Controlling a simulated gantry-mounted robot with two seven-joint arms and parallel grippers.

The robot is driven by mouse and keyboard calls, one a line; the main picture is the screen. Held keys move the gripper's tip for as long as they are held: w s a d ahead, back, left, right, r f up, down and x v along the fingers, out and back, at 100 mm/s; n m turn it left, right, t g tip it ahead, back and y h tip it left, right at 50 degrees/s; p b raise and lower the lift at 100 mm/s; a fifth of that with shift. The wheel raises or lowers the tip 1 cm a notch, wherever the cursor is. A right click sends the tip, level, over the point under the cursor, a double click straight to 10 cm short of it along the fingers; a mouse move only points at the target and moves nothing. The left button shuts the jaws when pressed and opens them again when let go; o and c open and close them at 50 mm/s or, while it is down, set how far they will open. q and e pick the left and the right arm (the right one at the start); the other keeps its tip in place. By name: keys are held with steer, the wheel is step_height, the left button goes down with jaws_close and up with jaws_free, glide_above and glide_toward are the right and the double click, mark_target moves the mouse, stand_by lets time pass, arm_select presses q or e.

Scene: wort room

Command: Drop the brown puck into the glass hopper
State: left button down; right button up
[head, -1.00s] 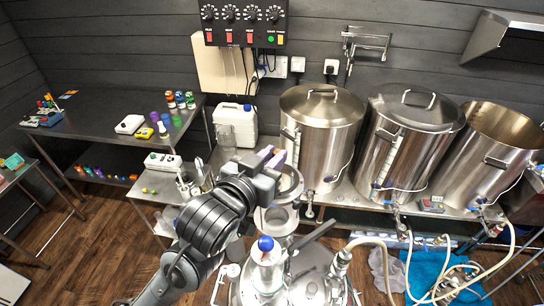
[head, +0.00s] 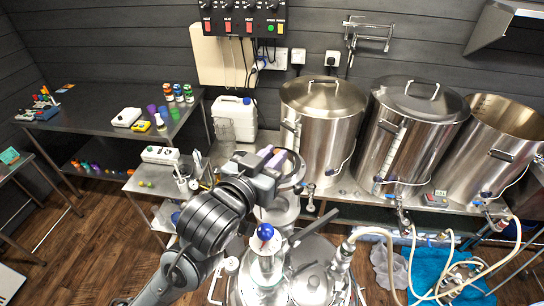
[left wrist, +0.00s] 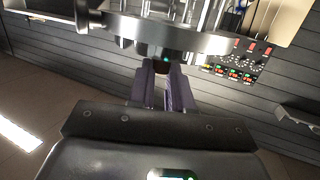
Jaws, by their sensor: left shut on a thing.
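My left gripper (head: 274,161) is shut, its purple-grey fingers at the upper rim of the glass hopper (head: 299,184). In the left wrist view the two fingers (left wrist: 163,80) close on a small dark piece, the brown puck (left wrist: 162,67), which is partly hidden. The hopper's metal rim (left wrist: 205,40) crosses the top of that view, just past the fingertips. The head view hides the puck behind the gripper, and I cannot tell there whether it is over the hopper's opening. My right gripper is not in view.
Steel kettles (head: 322,130) stand on a bench behind and right of the hopper. A closed steel vessel (head: 310,285) with fittings and a blue-tipped part (head: 265,231) is below. A white jug (head: 236,120) stands behind. A side table (head: 85,122) holds small bottles at left.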

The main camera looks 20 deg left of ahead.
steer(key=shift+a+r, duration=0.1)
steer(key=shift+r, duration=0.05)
arm_select(q)
steer(key=c, duration=1)
jaws_free()
steer(key=shift+o, duration=0.2)
